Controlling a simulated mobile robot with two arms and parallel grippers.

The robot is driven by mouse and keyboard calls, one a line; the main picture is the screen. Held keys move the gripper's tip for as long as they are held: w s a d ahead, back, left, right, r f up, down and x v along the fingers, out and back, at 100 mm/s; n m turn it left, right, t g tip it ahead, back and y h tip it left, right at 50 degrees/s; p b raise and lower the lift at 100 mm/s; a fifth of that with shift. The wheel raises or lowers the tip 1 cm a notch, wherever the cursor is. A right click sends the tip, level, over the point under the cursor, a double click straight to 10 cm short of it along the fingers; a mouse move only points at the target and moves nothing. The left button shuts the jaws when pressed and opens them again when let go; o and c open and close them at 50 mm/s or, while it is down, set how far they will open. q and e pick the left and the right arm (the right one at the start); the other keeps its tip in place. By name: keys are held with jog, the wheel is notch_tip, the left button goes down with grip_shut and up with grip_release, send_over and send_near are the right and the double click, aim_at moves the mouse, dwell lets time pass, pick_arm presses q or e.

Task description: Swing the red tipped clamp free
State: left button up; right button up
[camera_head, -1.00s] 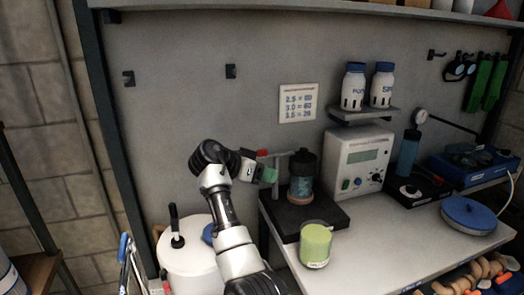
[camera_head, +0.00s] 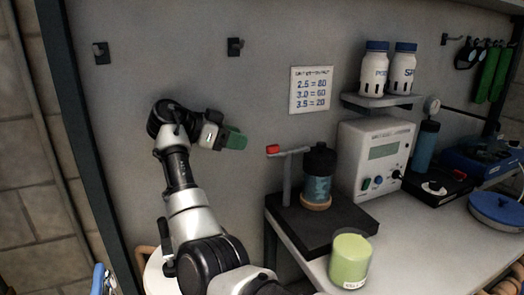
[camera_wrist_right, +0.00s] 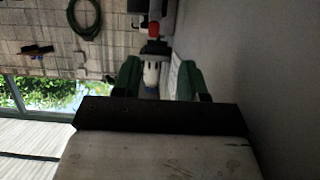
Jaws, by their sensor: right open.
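The clamp's red tip (camera_head: 272,149) is at the left end of a grey arm (camera_head: 293,153), which sits on an upright post (camera_head: 287,178). The arm reaches right to the black-capped canister (camera_head: 318,175); whether it touches the cap is unclear. The canister stands on a black base block (camera_head: 352,225). My right gripper (camera_head: 236,138), with green fingers, is open and empty to the left of the red tip, with a gap between them. In the right wrist view, the red tip (camera_wrist_right: 154,28) appears beyond the open green fingers (camera_wrist_right: 157,80). My left gripper is out of view.
A green-filled jar (camera_head: 349,262) stands in front of the base block. A grey instrument box (camera_head: 372,157) is to the right. A number card (camera_head: 310,89) hangs on the panel behind. A white lidded tub (camera_head: 158,275) is at lower left.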

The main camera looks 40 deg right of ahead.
aim_at(273, 145)
jog(key=x, duration=0.6)
jog(key=p+x, duration=0.1)
jog(key=x, duration=0.2)
jog(key=shift+s+r, duration=0.25)
jog(key=shift+s, duration=0.1)
jog(key=shift+s+d+f, duration=0.25)
jog(key=shift+s+d, duration=0.05)
jog(key=shift+d, duration=0.3)
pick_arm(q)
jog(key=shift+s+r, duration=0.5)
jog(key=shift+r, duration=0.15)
pick_arm(e)
jog(key=shift+c, duration=0.4)
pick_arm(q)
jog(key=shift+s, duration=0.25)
pick_arm(e)
grip_shut()
